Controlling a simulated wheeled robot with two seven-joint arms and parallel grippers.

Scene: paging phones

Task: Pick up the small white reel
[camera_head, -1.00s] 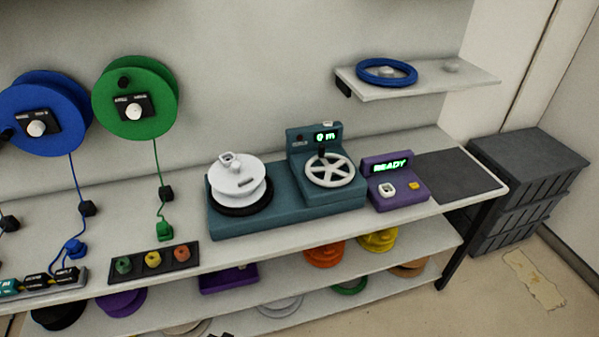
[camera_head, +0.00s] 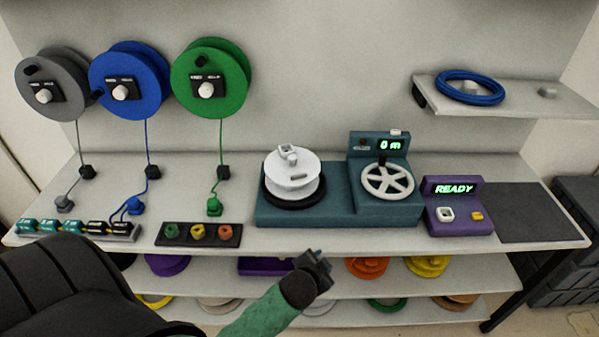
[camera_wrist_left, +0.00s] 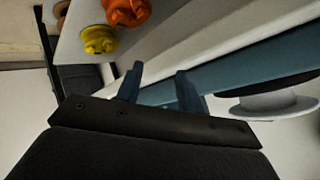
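The small white reel (camera_head: 293,173) sits on a black round base on the left part of the teal machine (camera_head: 330,195), with a handle-like piece on its top. In the left wrist view the white reel (camera_wrist_left: 270,106) shows at the right edge, partly cut off. My left gripper (camera_head: 318,262) is in front of the shelf edge, below and slightly right of the reel, apart from it. In the left wrist view its two fingers (camera_wrist_left: 158,88) stand apart with nothing between them. My right gripper is in neither current view.
A purple READY box (camera_head: 458,212) and a dark mat (camera_head: 540,212) are right of the machine. A tray of three coloured knobs (camera_head: 198,235) is to its left. Grey, blue and green (camera_head: 210,78) wall reels hang behind. Coloured reels lie on the lower shelf (camera_head: 350,315).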

